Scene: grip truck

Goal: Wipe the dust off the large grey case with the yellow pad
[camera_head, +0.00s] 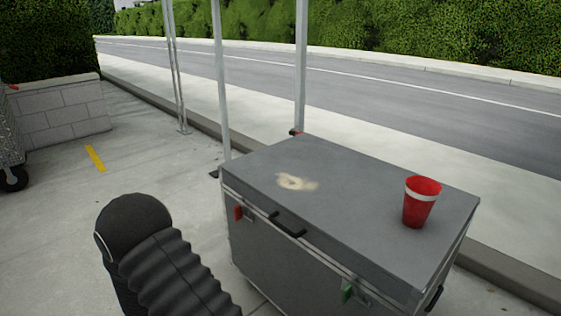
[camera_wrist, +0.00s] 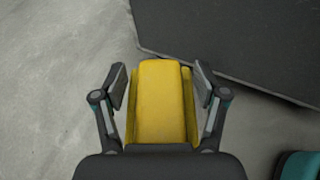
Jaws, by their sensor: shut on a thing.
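The large grey case (camera_head: 330,180) stands on the pavement right of centre in the head view. A pale tan dust patch (camera_head: 296,182) lies on its lid, toward the left. In the wrist view, my gripper (camera_wrist: 160,85) is shut on the yellow pad (camera_wrist: 160,105), with a finger at each side of it. The head view does not show my gripper or the pad.
A red cup (camera_head: 418,203) stands upright on the right part of the lid. Thin metal posts (camera_head: 222,80) rise behind the case. A low block wall (camera_head: 60,110) and a wheeled thing (camera_head: 10,150) are at the left. A teal-edged object (camera_wrist: 300,165) shows at the wrist view's lower right.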

